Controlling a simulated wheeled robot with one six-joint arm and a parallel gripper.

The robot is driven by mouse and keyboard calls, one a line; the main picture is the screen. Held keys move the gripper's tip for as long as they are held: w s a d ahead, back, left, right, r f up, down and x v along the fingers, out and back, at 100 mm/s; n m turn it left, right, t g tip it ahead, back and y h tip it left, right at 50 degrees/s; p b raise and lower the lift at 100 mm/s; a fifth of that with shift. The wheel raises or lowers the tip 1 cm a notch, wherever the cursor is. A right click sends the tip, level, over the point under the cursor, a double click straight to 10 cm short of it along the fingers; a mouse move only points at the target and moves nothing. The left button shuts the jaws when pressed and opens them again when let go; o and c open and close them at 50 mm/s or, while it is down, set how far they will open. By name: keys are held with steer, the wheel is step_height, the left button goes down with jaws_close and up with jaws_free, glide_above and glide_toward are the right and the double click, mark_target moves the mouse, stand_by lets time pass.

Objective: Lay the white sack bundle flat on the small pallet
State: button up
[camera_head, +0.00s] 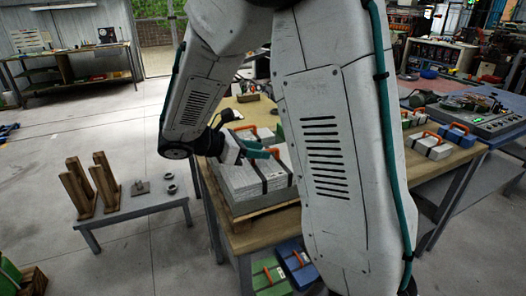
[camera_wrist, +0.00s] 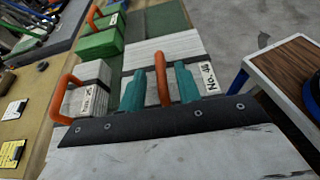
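A white sack bundle (camera_wrist: 168,48) with an orange handle (camera_wrist: 161,78) and a number label lies below my gripper (camera_wrist: 160,86) in the wrist view. My gripper's two teal fingers stand apart, one on each side of the handle, with a visible gap to it. In the head view my gripper (camera_head: 256,151) is low over the pale strapped stack (camera_head: 240,180), beside an orange handle. The stack rests on a small wooden pallet (camera_head: 262,217) on the table. My arm hides part of the stack and table.
A smaller white bundle (camera_wrist: 92,92) and a green bundle (camera_wrist: 100,40) stand close by at left in the wrist view. More handled bundles (camera_head: 430,148) are on the table at right. A low grey bench (camera_head: 135,207) with wooden uprights stands at left, with open floor around it.

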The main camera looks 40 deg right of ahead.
steer(key=v, duration=0.9)
steer(key=shift+a, duration=0.1)
steer(key=shift+a+r, duration=0.1)
steer(key=shift+r, duration=0.1)
steer(key=s+a+m+t+y, duration=0.2)
steer(key=s+m+y, duration=0.4)
steer(key=s, duration=0.5)
steer(key=s+a+r+m+t+y, duration=0.1)
steer(key=s+a+m+t+y, duration=0.1)
steer(key=s+m+y, duration=0.5)
steer(key=s+m+t, duration=0.1)
steer(key=s, duration=0.3)
steer(key=shift+s+r+m, duration=0.2)
steer(key=shift+r+m, duration=0.1)
steer(key=shift+m, duration=0.1)
